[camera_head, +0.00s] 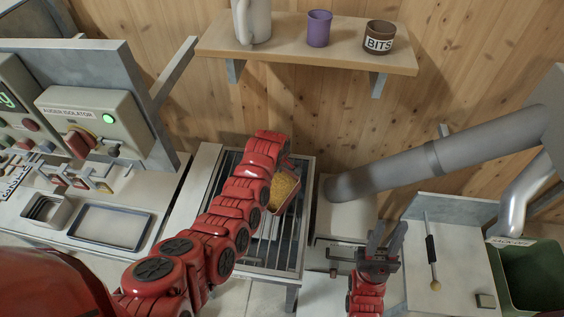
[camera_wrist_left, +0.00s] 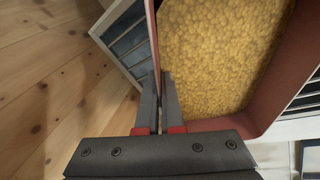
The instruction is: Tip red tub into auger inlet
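The red tub (camera_head: 293,206), filled with yellow feed, is at the slatted rack in the middle of the head view. I cannot tell whether it rests on the slats or is held just above them. In the left wrist view my left gripper (camera_wrist_left: 160,82) has its fingers on either side of the wall of the red tub (camera_wrist_left: 222,124), gripping it. In the head view my left arm hides that gripper. A grey auger tube (camera_head: 400,168) slopes down to a pale box (camera_head: 345,222) right of the rack. My right gripper (camera_head: 383,243) is open and empty, in front of that box.
The slatted rack (camera_head: 226,163) stands between the control bench and the auger. The isolator box (camera_head: 110,120) shows a green light. A shelf (camera_head: 285,53) above holds a pale jug (camera_head: 254,20), purple cup (camera_head: 318,28) and brown BITS pot (camera_head: 379,36). A green bin (camera_head: 540,275) stands right.

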